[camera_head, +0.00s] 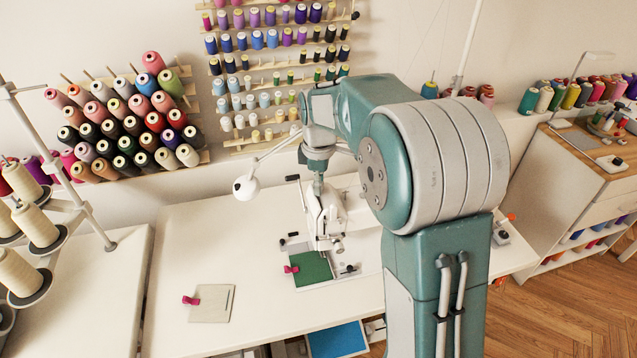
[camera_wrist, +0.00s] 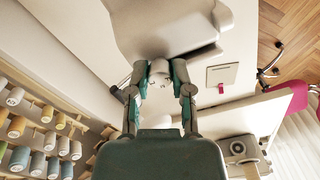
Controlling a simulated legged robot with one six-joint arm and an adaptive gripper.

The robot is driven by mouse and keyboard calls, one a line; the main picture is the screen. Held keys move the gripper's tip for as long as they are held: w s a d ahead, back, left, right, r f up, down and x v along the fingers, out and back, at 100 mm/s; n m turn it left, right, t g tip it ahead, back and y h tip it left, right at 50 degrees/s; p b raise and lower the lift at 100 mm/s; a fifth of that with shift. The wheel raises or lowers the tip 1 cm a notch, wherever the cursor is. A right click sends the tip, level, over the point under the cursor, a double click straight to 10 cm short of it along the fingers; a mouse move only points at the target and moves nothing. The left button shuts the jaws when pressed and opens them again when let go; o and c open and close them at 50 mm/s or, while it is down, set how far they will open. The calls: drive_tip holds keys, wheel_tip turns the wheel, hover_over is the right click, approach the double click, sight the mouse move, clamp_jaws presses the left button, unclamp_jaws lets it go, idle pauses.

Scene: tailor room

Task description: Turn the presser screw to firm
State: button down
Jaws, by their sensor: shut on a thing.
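The white sewing machine (camera_head: 324,216) stands on the white table, and my gripper (camera_head: 317,184) points down at the top of its head. In the wrist view the machine's pale body (camera_wrist: 165,22) fills the top middle. My gripper (camera_wrist: 160,76) has its two green-tipped fingers on either side of a small pale round screw (camera_wrist: 160,68) and is shut on it. The screw's marking and how far it is turned cannot be made out. In the head view the screw is hidden by my gripper.
A green cloth (camera_head: 313,267) with a pink clip (camera_head: 291,269) lies by the needle. A cream square (camera_head: 213,304) with another pink clip lies on the table (camera_head: 180,255). A white lamp (camera_head: 246,187) stands close left of my gripper. Thread racks line the wall.

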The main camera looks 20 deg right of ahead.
drive_tip(key=m, duration=0.4)
drive_tip(key=shift+f, duration=0.1)
drive_tip(key=m, duration=0.8)
drive_tip(key=shift+m, duration=0.3)
drive_tip(key=m, duration=0.4)
drive_tip(key=shift+m, duration=0.3)
drive_tip(key=m, duration=1.2)
drive_tip(key=shift+m, duration=2.4)
